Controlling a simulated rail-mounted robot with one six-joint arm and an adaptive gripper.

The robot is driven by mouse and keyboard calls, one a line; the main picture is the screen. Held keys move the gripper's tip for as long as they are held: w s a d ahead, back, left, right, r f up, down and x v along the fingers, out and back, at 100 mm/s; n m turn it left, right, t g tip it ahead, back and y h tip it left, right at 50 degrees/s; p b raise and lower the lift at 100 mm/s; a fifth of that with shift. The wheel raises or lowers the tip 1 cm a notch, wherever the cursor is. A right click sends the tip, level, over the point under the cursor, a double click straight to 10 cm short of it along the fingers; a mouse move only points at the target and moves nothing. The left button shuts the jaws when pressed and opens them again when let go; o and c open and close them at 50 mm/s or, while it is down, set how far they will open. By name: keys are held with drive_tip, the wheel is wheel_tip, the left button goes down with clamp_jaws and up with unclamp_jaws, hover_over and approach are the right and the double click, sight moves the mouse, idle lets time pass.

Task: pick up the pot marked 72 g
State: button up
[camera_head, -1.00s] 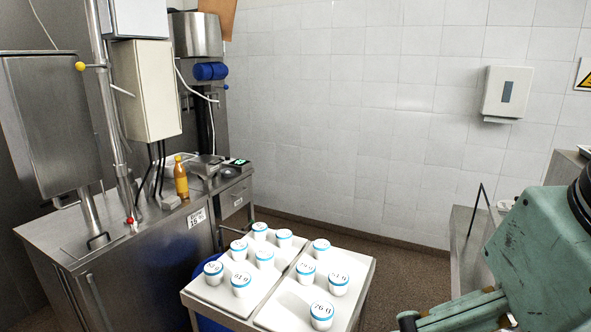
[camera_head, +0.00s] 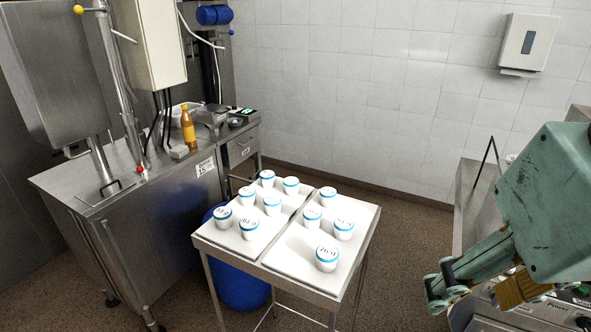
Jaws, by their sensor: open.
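Several white pots with blue-rimmed lids stand upright on two pale trays, a left tray (camera_head: 213,235) and a right tray (camera_head: 285,262). The nearest pot on the right tray (camera_head: 326,258) appears to read 76 g.
The trays rest on a metal-legged table with a blue bin (camera_head: 240,288) under it. A steel counter (camera_head: 150,210) with a yellow bottle (camera_head: 188,128) stands at left. A steel unit (camera_head: 470,195) stands at right. Floor is clear between table and right unit.

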drive_tip(key=w+a+r+n+p, duration=0.1)
drive_tip(key=w+r+n, duration=0.15)
drive_tip(key=w, duration=0.55)
drive_tip(key=w+a+r+n+p, duration=0.15)
drive_tip(key=w+r, duration=0.25)
drive_tip(key=w, duration=0.4)
drive_tip(key=n+g+p, duration=0.3)
drive_tip(key=n+p, duration=0.4)
drive_tip(key=n, duration=1)
hover_over(291, 181)
drive_tip(key=s, duration=0.1)
wheel_tip(291, 181, down, 18)
drive_tip(key=shift+s+d+f, duration=0.1)
drive_tip(key=shift+s+f, duration=0.05)
drive_tip(key=shift+s, duration=0.05)
drive_tip(key=shift+w+f, duration=0.2)
drive_tip(key=shift+f, duration=1.95)
drive_tip(key=shift+w+f, duration=0.2)
drive_tip(key=shift+f, duration=1.9)
